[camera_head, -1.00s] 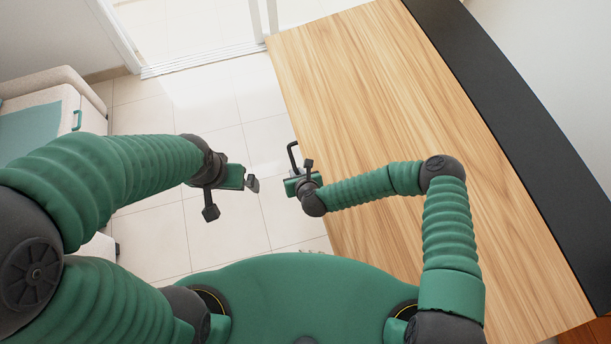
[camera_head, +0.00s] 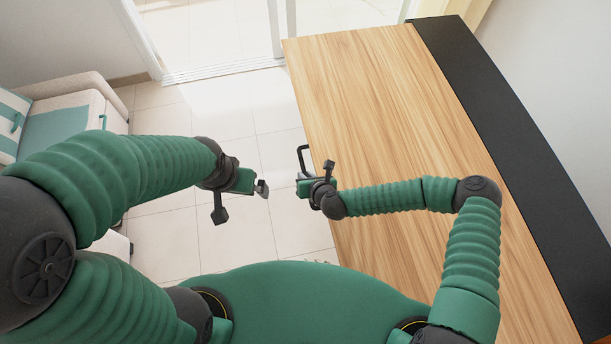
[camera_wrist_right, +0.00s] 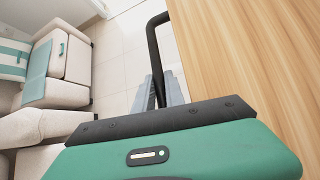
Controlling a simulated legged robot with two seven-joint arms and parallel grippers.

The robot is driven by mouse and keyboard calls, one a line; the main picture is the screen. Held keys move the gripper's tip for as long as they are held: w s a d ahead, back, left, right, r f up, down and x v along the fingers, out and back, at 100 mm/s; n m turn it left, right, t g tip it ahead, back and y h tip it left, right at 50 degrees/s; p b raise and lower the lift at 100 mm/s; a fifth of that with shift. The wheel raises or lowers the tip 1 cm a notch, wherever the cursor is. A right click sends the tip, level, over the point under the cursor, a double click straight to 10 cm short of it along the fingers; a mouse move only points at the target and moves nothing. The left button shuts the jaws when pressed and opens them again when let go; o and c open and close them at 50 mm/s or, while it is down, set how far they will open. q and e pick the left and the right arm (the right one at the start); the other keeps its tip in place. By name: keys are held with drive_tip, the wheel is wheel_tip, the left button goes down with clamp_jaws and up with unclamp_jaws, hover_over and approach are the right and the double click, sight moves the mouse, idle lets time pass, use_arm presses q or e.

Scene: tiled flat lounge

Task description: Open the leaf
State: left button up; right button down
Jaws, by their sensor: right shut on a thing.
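The leaf (camera_head: 385,130) is a large light-wood panel with a black band along its right side in the head view. It also shows at the right of the right wrist view (camera_wrist_right: 245,50). A black bar handle (camera_head: 301,155) stands at its left edge; it shows bent in the wrist view (camera_wrist_right: 153,45). My right gripper (camera_head: 304,184) is shut on the handle, whose lower part runs between the grey fingers in the wrist view. My left gripper (camera_head: 262,188) is left of the handle, apart from it and the leaf; its finger opening is unclear.
A cream sofa (camera_head: 85,95) with teal cloths stands at the left. A white-framed glass door (camera_head: 215,70) is at the back. Pale tiled floor (camera_head: 235,110) lies clear between the sofa and leaf. A white wall (camera_head: 560,60) is at the right.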

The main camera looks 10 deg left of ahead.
drive_tip(key=c, duration=1.7)
unclamp_jaws()
drive_tip(key=shift+w+a+r, duration=0.15)
drive_tip(key=shift+w+r, duration=0.1)
drive_tip(key=shift+r, duration=0.15)
drive_tip(key=shift+s+f, duration=0.1)
drive_tip(key=v, duration=1.7)
drive_tip(key=shift+f+p, duration=0.2)
drive_tip(key=shift+p, duration=0.2)
